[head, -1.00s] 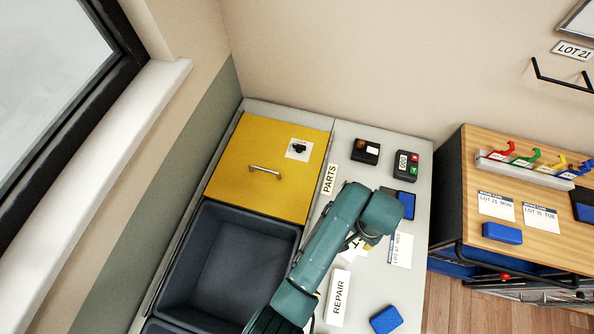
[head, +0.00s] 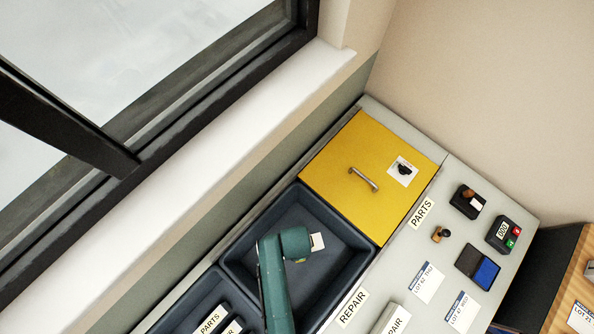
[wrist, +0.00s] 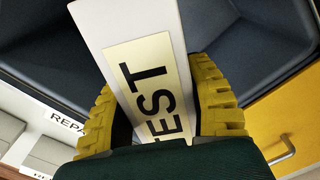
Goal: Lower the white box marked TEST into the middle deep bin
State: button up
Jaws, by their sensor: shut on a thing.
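The white box (wrist: 128,24) marked TEST is held between the yellow fingers of my gripper (wrist: 158,95) in the wrist view. Its label faces the camera, and its lower part is hidden by my wrist. In the head view a white end of the box (head: 317,242) shows beside my gripper (head: 307,244), whose fingers are hidden there. The middle deep bin (head: 290,208) is dark blue-grey and open. My gripper and the box appear over its opening; their height above its floor is hard to tell. No other thing shows in the bin.
A yellow lid (head: 350,150) with a handle (head: 363,179) adjoins the bin at its far end. The counter right of the bins carries label blocks, cards, a stamp (head: 441,234) and a counter device (head: 503,234).

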jog(key=shift+s+d+f+m, duration=0.1)
jog(key=shift+s+f+m, duration=0.1)
jog(key=shift+s+m, duration=0.4)
jog(key=shift+s+d+f+m, duration=0.1)
jog(key=shift+s+f+m, duration=0.1)
jog(key=shift+s+m, duration=0.35)
jog(key=shift+s+f, duration=0.1)
jog(key=shift+f, duration=0.1)
jog(key=shift+f+b, duration=15.1)
jog(key=shift+f, duration=0.2)
jog(key=o, duration=1.3)
jog(key=shift+r, duration=0.1)
